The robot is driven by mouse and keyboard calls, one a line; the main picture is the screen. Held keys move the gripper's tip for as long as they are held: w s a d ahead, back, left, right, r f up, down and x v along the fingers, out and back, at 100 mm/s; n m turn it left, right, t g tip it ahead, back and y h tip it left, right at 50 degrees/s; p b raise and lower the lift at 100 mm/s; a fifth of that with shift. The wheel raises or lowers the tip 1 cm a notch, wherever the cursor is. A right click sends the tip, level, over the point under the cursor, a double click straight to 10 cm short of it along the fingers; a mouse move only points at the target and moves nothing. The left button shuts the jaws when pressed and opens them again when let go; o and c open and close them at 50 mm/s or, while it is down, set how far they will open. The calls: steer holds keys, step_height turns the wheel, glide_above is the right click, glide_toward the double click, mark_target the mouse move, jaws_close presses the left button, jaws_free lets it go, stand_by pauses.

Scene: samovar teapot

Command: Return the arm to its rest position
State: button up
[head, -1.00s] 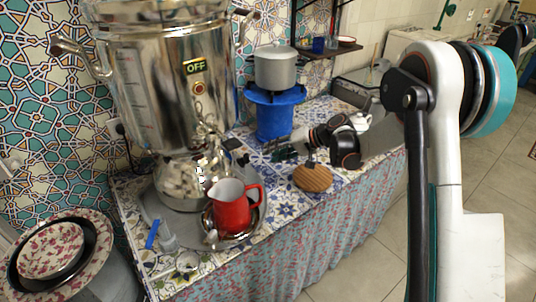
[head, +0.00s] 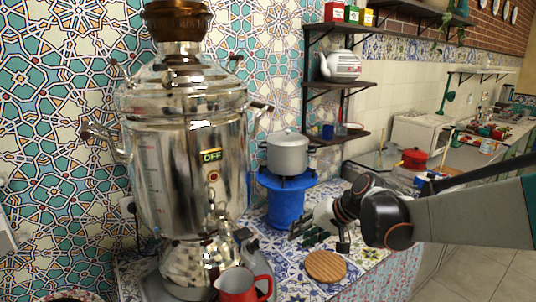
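My gripper (head: 306,233) hangs above the tiled counter (head: 281,243), in front of the blue stand (head: 286,207) and a little behind and above the round wooden board (head: 325,266). Its dark fingers point left. They look empty, but they are too small and dark to tell whether they are open or shut. My arm comes in from the right edge, runs left over the counter's right part, and hides some of the counter. No rest mount for the arm shows.
A large metal samovar (head: 163,185) marked OFF stands at left, with a red pitcher (head: 240,287) in front. A grey pot (head: 287,153) sits on the blue stand. A teapot (head: 341,66) is on a wall shelf. Open floor (head: 461,268) lies at lower right.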

steer(key=s+d+r+t+h, duration=0.1)
steer(key=s+d+h, duration=0.2)
steer(key=s, duration=1)
steer(key=s+d+r+t+h, duration=0.1)
steer(key=s+d+h, duration=0.2)
steer(key=s+d, duration=0.4)
steer(key=s, duration=0.7)
steer(key=shift+s+d+n+h, duration=0.15)
steer(key=shift+n+h, duration=0.15)
steer(key=shift+n, duration=0.1)
